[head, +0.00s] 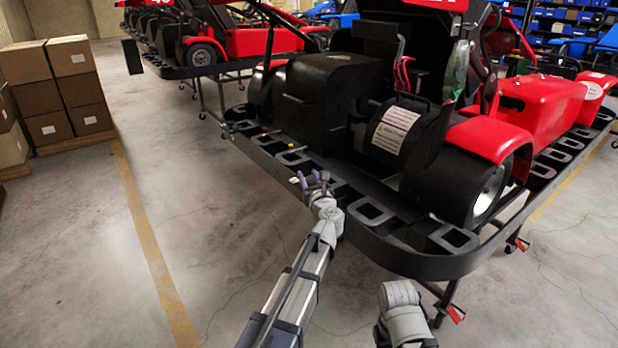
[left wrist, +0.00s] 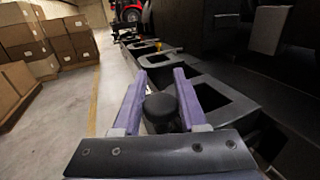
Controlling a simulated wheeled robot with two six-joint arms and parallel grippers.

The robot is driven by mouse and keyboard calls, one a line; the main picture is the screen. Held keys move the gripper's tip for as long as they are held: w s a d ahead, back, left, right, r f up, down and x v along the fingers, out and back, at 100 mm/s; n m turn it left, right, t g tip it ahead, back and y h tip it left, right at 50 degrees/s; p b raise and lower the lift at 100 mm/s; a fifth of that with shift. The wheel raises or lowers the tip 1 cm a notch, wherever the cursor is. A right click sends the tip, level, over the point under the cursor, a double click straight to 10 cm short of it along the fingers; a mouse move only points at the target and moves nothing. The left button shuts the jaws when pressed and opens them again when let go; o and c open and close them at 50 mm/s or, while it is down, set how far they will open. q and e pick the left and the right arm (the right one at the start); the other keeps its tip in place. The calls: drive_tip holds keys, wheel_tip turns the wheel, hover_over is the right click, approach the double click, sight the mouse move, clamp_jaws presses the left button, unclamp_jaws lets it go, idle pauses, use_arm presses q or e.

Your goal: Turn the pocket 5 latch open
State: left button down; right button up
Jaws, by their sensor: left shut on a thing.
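My left gripper (head: 313,180) is at the outer edge of the kart stand's black pocketed rim (head: 380,240). In the left wrist view its two purple fingers (left wrist: 160,86) stand on either side of a black round knob (left wrist: 160,108) and are shut on it. The knob is beside the rim's pockets and looks like a latch knob. I cannot read a pocket number on it. In the head view the gripper hides the knob. My right gripper is not in view; only a grey part of my right arm shows at the bottom.
A red and black kart (head: 480,140) sits on the stand, its bodywork just behind the pocket row. Small yellow and red items (head: 291,146) lie along the rim farther left. Stacked cardboard boxes (head: 62,85) stand at the left. The floor between is clear.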

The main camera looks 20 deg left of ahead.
sight(313, 184)
use_arm(q)
drive_tip(key=shift+c, duration=2.3)
unclamp_jaws()
drive_tip(key=v, duration=0.8)
drive_tip(key=shift+w, duration=0.1)
